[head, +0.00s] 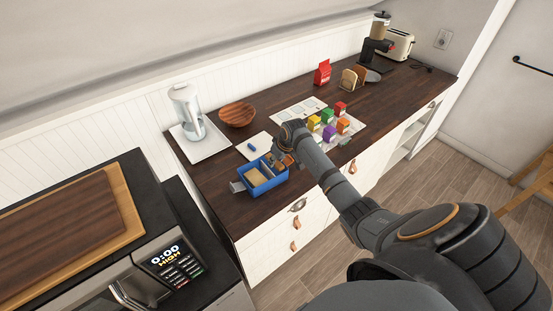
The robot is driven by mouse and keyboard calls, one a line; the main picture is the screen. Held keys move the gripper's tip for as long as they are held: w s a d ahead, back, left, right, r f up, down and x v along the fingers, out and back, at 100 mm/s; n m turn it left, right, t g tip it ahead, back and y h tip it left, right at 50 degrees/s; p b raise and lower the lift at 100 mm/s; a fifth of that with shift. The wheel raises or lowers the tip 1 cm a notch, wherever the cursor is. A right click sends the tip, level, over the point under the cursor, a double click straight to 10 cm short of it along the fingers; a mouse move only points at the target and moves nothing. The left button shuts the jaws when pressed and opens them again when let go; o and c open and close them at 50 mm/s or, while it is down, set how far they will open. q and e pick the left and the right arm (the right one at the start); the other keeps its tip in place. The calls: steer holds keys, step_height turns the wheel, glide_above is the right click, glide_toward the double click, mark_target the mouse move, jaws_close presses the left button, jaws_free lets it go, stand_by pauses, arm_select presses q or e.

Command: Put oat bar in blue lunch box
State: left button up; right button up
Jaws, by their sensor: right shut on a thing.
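The blue lunch box (262,186) stands open near the front edge of the dark wooden counter, with something tan in its front compartment. My right gripper (281,159) is over the far right part of the box and points down. It is shut on a small orange-brown bar, the oat bar (288,161), which is mostly hidden by the fingers. I cannot tell whether the bar touches the box. My left gripper is not in view.
Several small coloured cartons (330,134) stand on a pale mat to the right, close to my right arm. A wooden bowl (237,114), a white kettle (187,108) on a tray and a blue item (251,147) on a white board are behind. A toaster (398,44) stands far right.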

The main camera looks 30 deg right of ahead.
steer(key=shift+f, duration=0.2)
steer(key=o, duration=1)
steer(key=shift+o, duration=0.2)
steer(key=shift+r, duration=0.25)
steer(key=b+v, duration=0.2)
steer(key=v, duration=1)
steer(key=shift+r, duration=0.45)
